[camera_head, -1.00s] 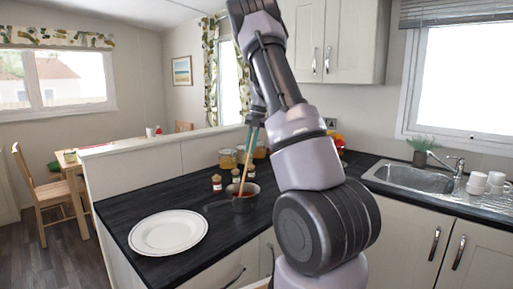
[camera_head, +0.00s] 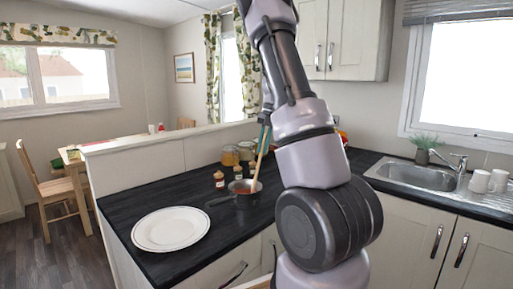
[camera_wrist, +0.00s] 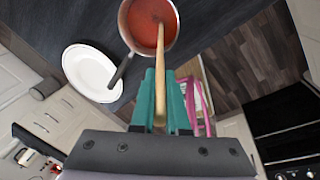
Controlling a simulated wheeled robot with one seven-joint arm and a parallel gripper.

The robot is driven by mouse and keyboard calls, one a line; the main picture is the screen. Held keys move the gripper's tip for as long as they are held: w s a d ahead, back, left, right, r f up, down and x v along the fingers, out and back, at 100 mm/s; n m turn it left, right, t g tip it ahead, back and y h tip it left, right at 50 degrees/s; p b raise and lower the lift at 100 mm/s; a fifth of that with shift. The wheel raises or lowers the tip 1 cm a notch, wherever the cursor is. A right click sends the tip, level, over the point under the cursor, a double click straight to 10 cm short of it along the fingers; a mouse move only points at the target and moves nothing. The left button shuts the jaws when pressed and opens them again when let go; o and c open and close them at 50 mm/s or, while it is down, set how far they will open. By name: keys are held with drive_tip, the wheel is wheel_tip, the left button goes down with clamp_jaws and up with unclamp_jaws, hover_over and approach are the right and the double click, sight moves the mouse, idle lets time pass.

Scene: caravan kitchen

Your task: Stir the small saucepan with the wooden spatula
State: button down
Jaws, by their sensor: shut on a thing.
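The small saucepan (camera_head: 243,199) stands on the dark worktop, its handle pointing left toward the plate in the head view. In the wrist view the saucepan (camera_wrist: 176,30) holds a red-orange liquid. The wooden spatula (camera_head: 257,169) slants down into the pan, and its lower end is in the liquid. Its handle (camera_wrist: 161,60) runs between the teal fingers in the wrist view. My gripper (camera_head: 264,136) is shut on the spatula above and behind the pan; its fingers (camera_wrist: 161,98) also show in the wrist view. The submerged end of the spatula is hidden.
A white plate (camera_head: 170,229) lies left of the pan. Small spice jars (camera_head: 219,179) and larger jars (camera_head: 230,156) stand behind it. The sink (camera_head: 420,178) and white cups (camera_head: 488,181) are at the right. The worktop between plate and jars is clear.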

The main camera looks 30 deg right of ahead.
wheel_tip(320, 180, up, 11)
drive_tip(key=w, duration=0.2)
drive_tip(key=shift+w+a, duration=0.35)
drive_tip(key=shift+a, duration=0.05)
idle(0.6)
